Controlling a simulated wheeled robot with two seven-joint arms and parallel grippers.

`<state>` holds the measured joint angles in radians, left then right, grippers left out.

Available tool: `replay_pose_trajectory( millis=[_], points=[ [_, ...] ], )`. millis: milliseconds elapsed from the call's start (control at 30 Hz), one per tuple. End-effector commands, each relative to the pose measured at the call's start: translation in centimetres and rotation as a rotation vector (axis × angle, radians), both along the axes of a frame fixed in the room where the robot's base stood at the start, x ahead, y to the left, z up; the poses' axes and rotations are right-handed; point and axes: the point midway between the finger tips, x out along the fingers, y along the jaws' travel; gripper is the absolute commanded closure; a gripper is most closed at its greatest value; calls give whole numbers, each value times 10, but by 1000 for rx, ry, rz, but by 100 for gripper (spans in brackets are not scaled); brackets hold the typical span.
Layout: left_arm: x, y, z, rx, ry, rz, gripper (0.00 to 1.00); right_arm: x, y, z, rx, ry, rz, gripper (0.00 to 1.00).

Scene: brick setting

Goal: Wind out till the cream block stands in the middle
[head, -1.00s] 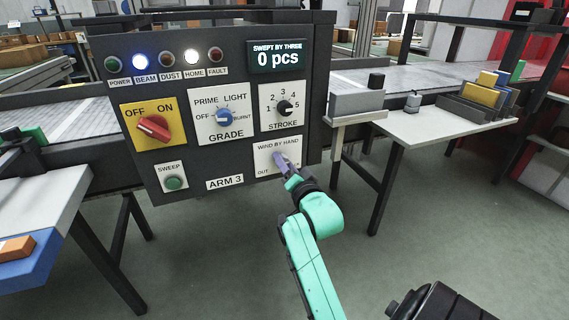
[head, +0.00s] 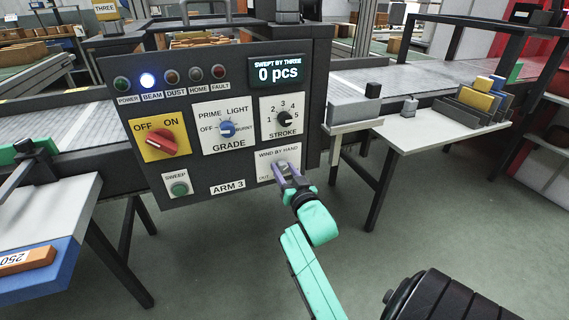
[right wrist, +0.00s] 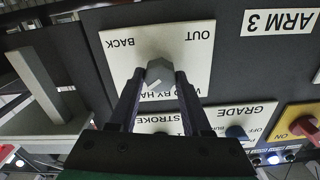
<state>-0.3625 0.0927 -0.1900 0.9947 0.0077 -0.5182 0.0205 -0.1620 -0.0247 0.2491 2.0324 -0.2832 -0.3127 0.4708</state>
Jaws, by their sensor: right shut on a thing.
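The wind-by-hand knob (right wrist: 158,74) is a grey knob with a white pointer mark on a white plate marked OUT and BACK. It also shows in the head view (head: 281,166), at the panel's lower right. My right gripper (right wrist: 160,80) is shut on the knob, one finger on each side; in the head view it (head: 287,172) reaches up from below. I cannot make out a cream block with certainty in either view. My left gripper is not in view.
The dark control panel (head: 227,188) has a lit BEAM lamp (head: 147,80); its display (head: 276,73) reads 0 pcs. A white side table (head: 430,140) with upright coloured pieces stands right. At left, a dark bar and green piece (head: 45,146) lie by a conveyor.

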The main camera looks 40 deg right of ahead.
Motion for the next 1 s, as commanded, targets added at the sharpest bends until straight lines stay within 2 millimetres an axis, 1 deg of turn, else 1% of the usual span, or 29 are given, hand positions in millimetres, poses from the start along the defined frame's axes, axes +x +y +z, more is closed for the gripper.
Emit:
replay_pose_trajectory(
  millis=[33, 100, 300, 500, 633, 800, 1000],
  points=[
    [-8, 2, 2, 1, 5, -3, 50, 0, 0, 4, -41, 15, 0, 100],
    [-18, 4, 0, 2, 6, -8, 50, 0, 0, 3, -104, 38, 0, 100],
    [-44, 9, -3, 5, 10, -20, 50, 1, 1, 3, -283, 99, 0, 100],
    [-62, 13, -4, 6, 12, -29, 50, 1, 2, 2, -444, 154, 1, 100],
    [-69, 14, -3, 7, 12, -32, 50, 1, 2, 2, -528, 182, 1, 100],
    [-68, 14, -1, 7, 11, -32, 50, 1, 2, 1, -608, 209, 1, 100],
    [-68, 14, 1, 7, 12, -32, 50, 1, 2, 1, -658, 226, -1, 100]
  ],
)
